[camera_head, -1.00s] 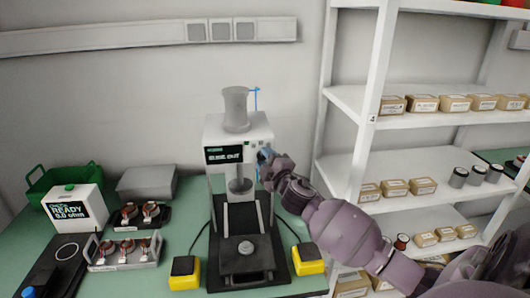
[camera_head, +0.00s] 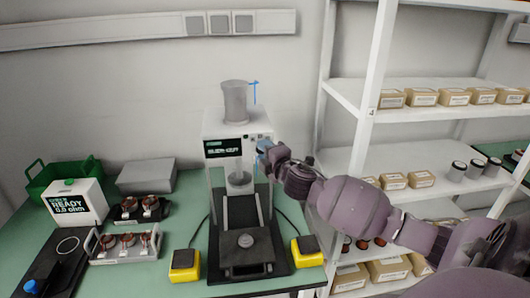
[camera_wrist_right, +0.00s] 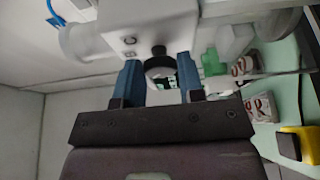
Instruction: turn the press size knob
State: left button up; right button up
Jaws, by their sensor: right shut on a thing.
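The white press (camera_head: 238,128) stands at the back of the green table, with a grey cylinder on top and a dark display on its front. My right gripper (camera_head: 262,150) is at the right side of the press head, its blue fingers pointing at that side. In the right wrist view the dark round size knob (camera_wrist_right: 158,66) sits between the two blue fingers of my right gripper (camera_wrist_right: 159,74), which is shut on it. In the head view the knob is hidden by the gripper. The display text is too small to read surely. My left gripper is not in view.
Yellow-and-black blocks (camera_head: 185,265) stand either side of the press base. Left are a white tester (camera_head: 75,203) reading READY, trays of copper-coloured parts (camera_head: 125,245), a green crate (camera_head: 62,178) and a grey box (camera_head: 147,177). White shelves (camera_head: 362,110) with boxes stand close on the right.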

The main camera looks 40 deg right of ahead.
jog(key=o, duration=0.9)
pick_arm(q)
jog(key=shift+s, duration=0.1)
pick_arm(e)
jog(key=shift+s, duration=0.1)
pick_arm(q)
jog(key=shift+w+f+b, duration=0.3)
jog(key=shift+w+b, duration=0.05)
jog(key=shift+b, duration=0.45)
pick_arm(e)
jog(key=s+a, duration=0.1)
jog(key=s, duration=0.9)
jog(key=shift+s+a, duration=0.25)
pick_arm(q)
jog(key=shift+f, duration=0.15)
